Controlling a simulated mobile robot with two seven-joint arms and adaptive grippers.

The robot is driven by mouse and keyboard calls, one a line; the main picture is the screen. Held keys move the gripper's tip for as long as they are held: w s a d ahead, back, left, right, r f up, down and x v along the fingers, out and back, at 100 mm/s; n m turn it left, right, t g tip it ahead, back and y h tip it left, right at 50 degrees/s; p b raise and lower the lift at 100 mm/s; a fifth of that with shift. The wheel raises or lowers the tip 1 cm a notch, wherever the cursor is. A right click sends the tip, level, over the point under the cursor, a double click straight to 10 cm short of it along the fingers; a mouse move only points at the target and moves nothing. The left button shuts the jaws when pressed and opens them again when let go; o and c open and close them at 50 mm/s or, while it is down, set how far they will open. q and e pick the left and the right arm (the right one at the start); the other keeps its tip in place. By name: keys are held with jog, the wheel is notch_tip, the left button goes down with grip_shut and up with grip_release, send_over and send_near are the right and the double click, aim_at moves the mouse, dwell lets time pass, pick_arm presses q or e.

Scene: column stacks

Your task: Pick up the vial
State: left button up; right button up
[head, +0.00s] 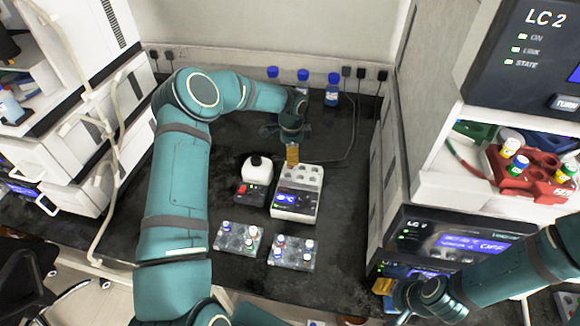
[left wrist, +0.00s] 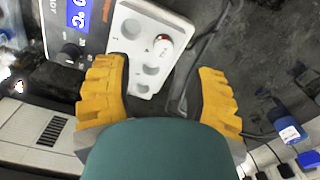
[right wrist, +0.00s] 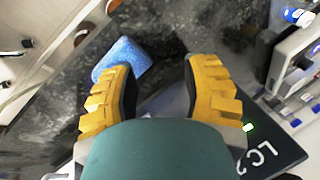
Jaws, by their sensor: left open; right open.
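One vial (left wrist: 163,42) with a white and red cap sits in a well of the white heater block (left wrist: 146,25) in the left wrist view. In the head view the block (head: 297,204) stands mid-bench, and I cannot make this vial out there. My left gripper (head: 292,155) is open and empty at the block's far end; its fingers (left wrist: 162,95) are apart beside the wells. Other small capped vials stand in the left rack (head: 237,239) and right rack (head: 291,253). My right gripper (head: 382,287) is open and empty at lower right; its fingers (right wrist: 160,88) are apart.
A small white-topped device (head: 252,181) stands left of the block. Blue-capped bottles (head: 302,79) line the back wall. The LC 2 instrument (head: 453,243) and a red vial tray (head: 535,170) are at right. A blue sponge (right wrist: 122,58) lies near my right gripper. Bench right of the block is clear.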

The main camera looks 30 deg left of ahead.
pick_arm(q)
jog(key=f, duration=0.5)
jog(key=shift+a+f, duration=0.3)
grip_shut()
